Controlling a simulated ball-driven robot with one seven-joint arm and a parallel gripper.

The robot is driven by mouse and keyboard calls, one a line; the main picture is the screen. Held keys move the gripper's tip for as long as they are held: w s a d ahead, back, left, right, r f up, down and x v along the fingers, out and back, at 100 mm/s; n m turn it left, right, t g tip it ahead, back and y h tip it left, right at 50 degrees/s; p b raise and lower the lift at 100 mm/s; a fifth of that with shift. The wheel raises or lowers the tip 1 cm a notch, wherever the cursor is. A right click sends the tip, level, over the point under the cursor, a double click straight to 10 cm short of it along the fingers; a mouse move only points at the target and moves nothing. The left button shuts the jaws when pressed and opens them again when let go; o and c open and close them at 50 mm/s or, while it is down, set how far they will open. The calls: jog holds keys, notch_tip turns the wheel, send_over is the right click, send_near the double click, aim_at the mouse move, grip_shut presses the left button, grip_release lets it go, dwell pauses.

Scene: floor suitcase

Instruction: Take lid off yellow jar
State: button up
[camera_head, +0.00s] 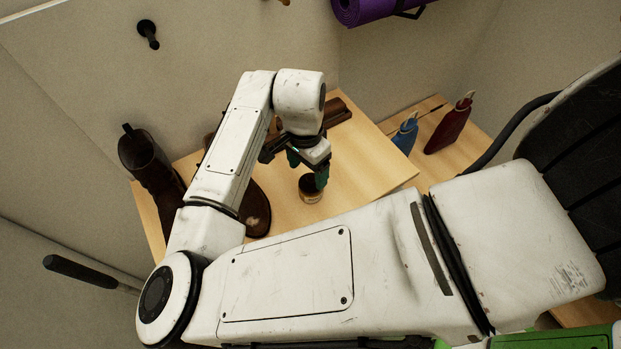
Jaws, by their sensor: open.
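A small round jar (311,197) with a dark top and a yellowish side stands on the light wooden surface. My gripper (308,176) is just above and against the jar's far side in the picture, with green fingertips pointing down. One fingertip overlaps the jar's upper right edge; I cannot tell whether it touches. The gripper is open. My wrist and white arm hide part of the surface around it. Whether the dark top is a separate lid is too small to tell.
Brown boots (150,165) stand at the left, and a brown shoe (257,212) lies left of the jar. A brown wooden object (338,112) lies behind. Bare wood (365,165) lies right of the jar.

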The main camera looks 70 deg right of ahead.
jog(key=shift+s+f, duration=0.1)
jog(key=shift+f, duration=1.05)
jog(key=c, duration=0.9)
